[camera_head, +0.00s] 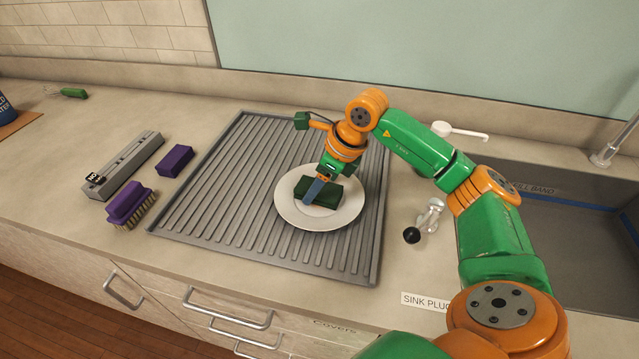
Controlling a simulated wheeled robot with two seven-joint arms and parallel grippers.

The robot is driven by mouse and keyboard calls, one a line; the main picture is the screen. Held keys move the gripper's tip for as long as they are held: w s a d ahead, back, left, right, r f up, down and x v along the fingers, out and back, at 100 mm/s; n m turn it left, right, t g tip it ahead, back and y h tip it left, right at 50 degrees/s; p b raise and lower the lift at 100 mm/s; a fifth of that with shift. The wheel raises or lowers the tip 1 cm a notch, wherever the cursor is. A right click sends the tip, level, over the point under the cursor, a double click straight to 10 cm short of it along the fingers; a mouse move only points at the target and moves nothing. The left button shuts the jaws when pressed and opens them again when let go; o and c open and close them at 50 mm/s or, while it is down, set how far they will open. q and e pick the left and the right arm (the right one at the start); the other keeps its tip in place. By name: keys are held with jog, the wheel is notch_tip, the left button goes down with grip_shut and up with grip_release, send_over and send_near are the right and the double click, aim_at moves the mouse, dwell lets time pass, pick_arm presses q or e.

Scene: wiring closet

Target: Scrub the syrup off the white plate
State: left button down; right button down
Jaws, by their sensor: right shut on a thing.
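The white plate (322,221) lies flat on the right part of the grey ribbed draining mat (225,185). My right gripper (313,191) reaches down over the plate and is shut on a dark green block-shaped scrubber (328,192). The scrubber is over the middle of the plate and looks to be touching it. The gripper and scrubber hide the plate's centre, and I cannot make out any syrup on the part that shows. My left gripper is not in view.
A purple sponge (174,160), a purple brush (130,206) and a grey bar (124,165) lie left of the mat. A sink plug (412,235) and a clear item lie right of it. The sink (575,220) is at the right. The counter behind the mat is clear.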

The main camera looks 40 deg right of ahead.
jog(key=shift+w+a+r, duration=0.1)
jog(key=shift+w+a, duration=0.2)
jog(key=shift+w, duration=0.05)
jog(key=shift+w+a, duration=0.15)
jog(key=shift+w, duration=0.1)
jog(key=shift+s+d+f, duration=0.25)
jog(key=shift+s+d, duration=0.1)
jog(key=shift+s, duration=0.15)
jog(key=shift+s+d+r+b, duration=0.1)
jog(key=shift+s+d+b, duration=0.2)
jog(key=shift+s, duration=0.15)
